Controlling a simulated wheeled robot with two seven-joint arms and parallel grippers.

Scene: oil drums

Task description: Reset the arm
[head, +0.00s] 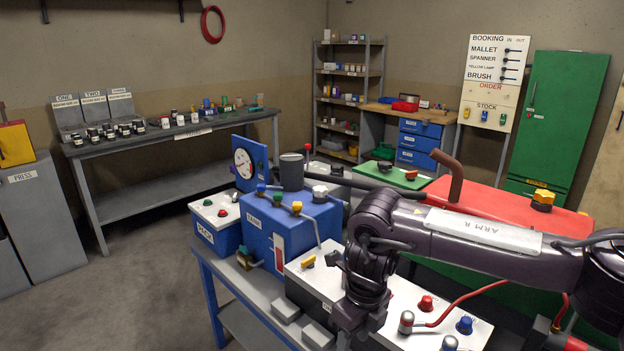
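My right arm (485,232), dark purple with a white "ARM R" label, comes in from the right edge and reaches across the middle. Its wrist bends down, and the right gripper (358,312) hangs over the white control box (400,303), in front of part of it. The fingertips are not clear against the box, so I cannot tell if they are open or shut, or whether they touch it. My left arm and gripper are not in view.
A blue tank (292,226) with coloured taps and a dial gauge (245,165) stand left of the arm. A red surface (510,205) with a bent brown pipe lies behind it. A back bench (175,135) holds jars. The floor (130,290) at left is clear.

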